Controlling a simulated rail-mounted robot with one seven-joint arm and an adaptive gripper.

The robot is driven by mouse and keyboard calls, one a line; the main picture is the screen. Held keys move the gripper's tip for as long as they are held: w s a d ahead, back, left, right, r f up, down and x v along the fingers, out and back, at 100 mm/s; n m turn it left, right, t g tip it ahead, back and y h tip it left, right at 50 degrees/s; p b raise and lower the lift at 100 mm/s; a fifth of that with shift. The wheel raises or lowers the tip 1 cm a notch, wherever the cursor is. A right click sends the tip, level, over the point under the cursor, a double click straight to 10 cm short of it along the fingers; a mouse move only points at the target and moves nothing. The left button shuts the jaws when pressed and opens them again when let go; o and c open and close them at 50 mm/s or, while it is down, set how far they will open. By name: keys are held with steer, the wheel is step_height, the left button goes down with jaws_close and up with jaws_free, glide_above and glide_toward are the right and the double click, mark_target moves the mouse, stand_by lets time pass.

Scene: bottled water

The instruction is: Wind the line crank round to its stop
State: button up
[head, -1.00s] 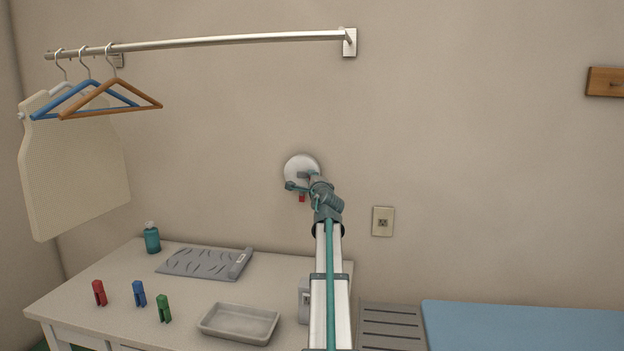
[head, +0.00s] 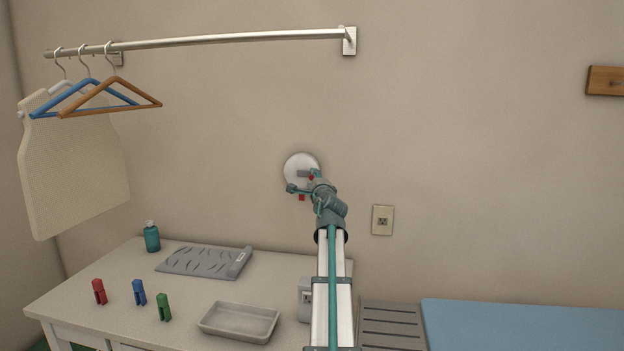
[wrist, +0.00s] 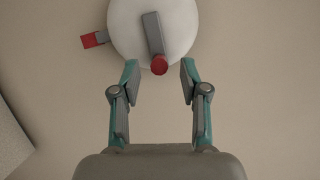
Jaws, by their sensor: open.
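The line crank is a round white disc (head: 300,165) on the wall, with a grey arm (wrist: 153,33) and a red knob (wrist: 159,65) at the arm's end. A red block on a grey stub (wrist: 95,39) sticks out at the disc's left edge in the wrist view; the head view shows a red piece (head: 302,198) below the disc. My gripper (wrist: 159,80) is open, with one finger on each side of the knob and a gap to both. The knob lies between the fingertips or just beyond them; its depth is hard to tell. My arm hides part of the disc in the head view.
A metal rail (head: 230,38) with hangers (head: 110,104) is at upper left. Below, a table (head: 80,275) holds a teal bottle (head: 152,238), several coloured pegs (head: 139,292) and a grey tray (head: 239,322). A socket (head: 382,220) is right of my arm.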

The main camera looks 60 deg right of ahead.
steer(key=v, duration=0.8)
steer(key=shift+s+a, duration=0.2)
steer(key=shift+r, duration=0.1)
